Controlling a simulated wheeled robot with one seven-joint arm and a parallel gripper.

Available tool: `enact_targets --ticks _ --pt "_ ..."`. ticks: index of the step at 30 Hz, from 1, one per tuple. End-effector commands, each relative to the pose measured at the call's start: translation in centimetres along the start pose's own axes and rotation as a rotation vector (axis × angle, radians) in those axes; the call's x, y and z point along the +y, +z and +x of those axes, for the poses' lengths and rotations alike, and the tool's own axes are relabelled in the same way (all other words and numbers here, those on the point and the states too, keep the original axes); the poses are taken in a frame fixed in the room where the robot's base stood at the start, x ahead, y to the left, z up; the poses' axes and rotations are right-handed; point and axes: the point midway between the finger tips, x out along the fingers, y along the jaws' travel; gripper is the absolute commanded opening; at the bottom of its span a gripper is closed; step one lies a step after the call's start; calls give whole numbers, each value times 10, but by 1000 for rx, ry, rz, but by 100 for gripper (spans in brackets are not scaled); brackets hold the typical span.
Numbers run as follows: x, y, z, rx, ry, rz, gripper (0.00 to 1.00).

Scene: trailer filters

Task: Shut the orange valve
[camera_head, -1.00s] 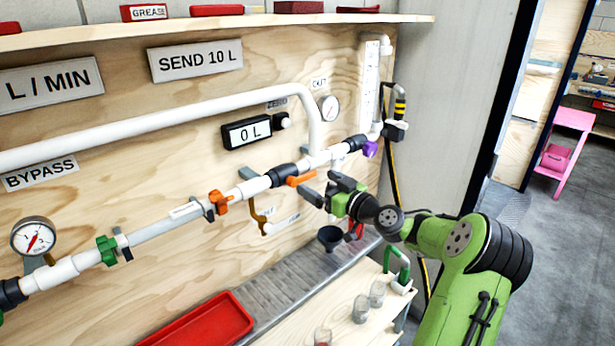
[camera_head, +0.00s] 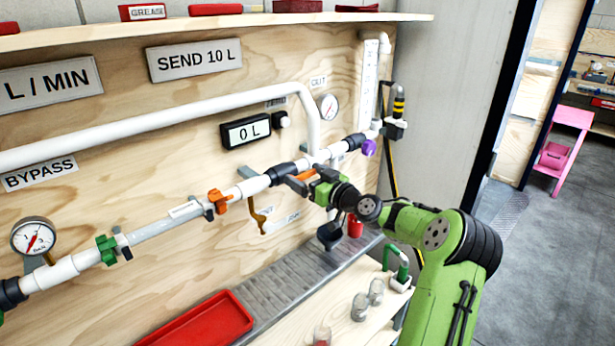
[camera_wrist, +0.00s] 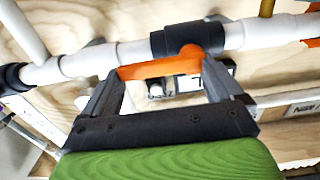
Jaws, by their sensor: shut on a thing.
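The orange valve handle (camera_head: 305,174) sticks out from the white pipe beside a dark fitting (camera_head: 281,174), in the middle of the head view. My gripper (camera_head: 309,180) is at this handle, with its fingers on either side of it. In the wrist view the orange handle (camera_wrist: 160,68) spans the gap between the two dark fingers of my gripper (camera_wrist: 160,76), and its ends meet them. The dark fitting (camera_wrist: 187,40) is just beyond.
A purple valve (camera_head: 369,147) is close to the right, and a green valve (camera_head: 107,249) is far left. The display (camera_head: 246,131) reads 0 L. Below are a red tray (camera_head: 205,325), a grey drain shelf (camera_head: 300,287) and glass jars (camera_head: 361,306).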

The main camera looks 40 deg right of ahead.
Motion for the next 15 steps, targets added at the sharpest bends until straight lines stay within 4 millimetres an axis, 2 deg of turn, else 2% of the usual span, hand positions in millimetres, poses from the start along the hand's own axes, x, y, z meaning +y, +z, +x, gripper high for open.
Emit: enact_targets --ticks 8,15 --pt "0 2 0 -2 -1 42 39" --pt "1 8 0 -3 0 186 39"
